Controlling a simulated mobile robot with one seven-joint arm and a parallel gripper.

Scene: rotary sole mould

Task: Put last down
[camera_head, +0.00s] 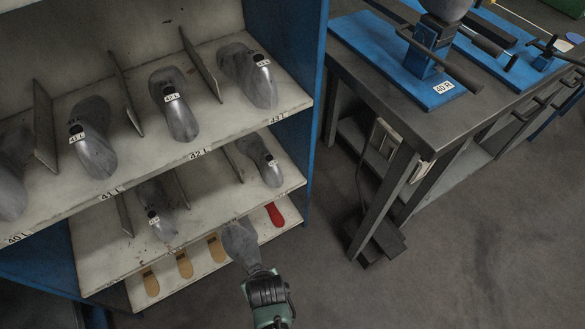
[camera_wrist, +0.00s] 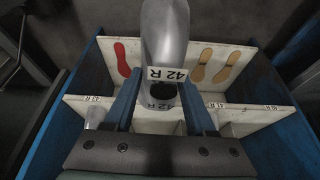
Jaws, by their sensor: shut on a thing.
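A grey last (camera_head: 240,243) is held in my gripper (camera_head: 262,278), in front of the lower shelves. In the wrist view the last (camera_wrist: 165,35) carries a 42 R label and lies between the two fingers of my gripper (camera_wrist: 160,100), which is shut on it. A second 42 R marking shows just below it; I cannot tell what it is on. The middle shelf (camera_head: 212,192) holds a last at left (camera_head: 157,212) and one at right (camera_head: 262,160), with a bare bay between dividers. I cannot tell whether the held last touches the shelf.
The upper shelf (camera_head: 140,165) holds several lasts between upright dividers. The bottom shelf (camera_head: 210,285) carries tan soles (camera_head: 184,264) and a red sole (camera_head: 275,215). A workbench (camera_head: 400,105) with a blue fixture marked 40 R stands at right. Floor (camera_head: 450,260) is clear at lower right.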

